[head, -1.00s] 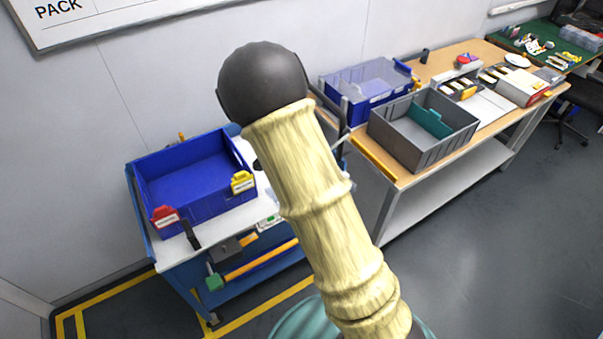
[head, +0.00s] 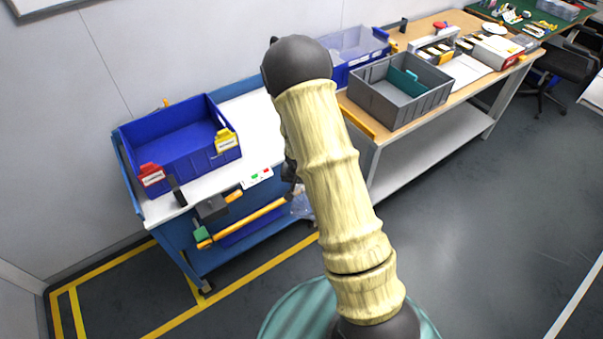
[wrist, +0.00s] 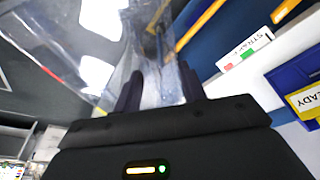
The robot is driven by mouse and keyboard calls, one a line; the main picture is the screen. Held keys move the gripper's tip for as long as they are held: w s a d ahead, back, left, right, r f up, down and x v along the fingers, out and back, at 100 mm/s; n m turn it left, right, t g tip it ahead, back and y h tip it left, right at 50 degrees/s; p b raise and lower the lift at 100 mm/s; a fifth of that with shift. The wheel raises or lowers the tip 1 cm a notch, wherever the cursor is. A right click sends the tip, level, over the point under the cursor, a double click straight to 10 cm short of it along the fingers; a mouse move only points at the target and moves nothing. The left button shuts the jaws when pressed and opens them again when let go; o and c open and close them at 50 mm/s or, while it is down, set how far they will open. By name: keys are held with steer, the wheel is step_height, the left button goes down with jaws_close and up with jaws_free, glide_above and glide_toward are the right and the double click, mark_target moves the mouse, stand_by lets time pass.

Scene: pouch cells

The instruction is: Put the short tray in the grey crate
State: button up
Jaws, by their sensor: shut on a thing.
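A clear, see-through tray (wrist: 158,50) is between the fingers of my gripper (wrist: 160,90) in the wrist view; its full outline is hard to make out. My gripper is shut on it. In the head view my gripper (head: 291,172) is mostly hidden behind my arm, and part of the clear tray (head: 302,207) shows below it, beside the front of the blue cart. The grey crate (head: 376,105) stands on the wooden bench to the right, apart from my gripper. A teal piece is inside the crate at its back side.
A blue bin (head: 187,160) with red and yellow tags stands on the cart's white top (head: 258,130). A blue bin with a clear side (head: 360,52) stands behind the crate. Battery-like parts and a red-white box (head: 497,50) lie farther right. Floor at right is open.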

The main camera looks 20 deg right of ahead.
mark_target(298, 210)
steer(key=s+a+f+n, duration=0.1)
steer(key=f, duration=0.1)
steer(key=s+f+n+b, duration=0.1)
steer(key=f+n, duration=0.1)
steer(key=f, duration=0.1)
steer(key=s+a+f+n+y, duration=0.1)
steer(key=s+f, duration=0.1)
steer(key=shift+a+f+n+b, duration=0.3)
steer(key=shift+n+b, duration=0.05)
steer(key=shift+n, duration=0.05)
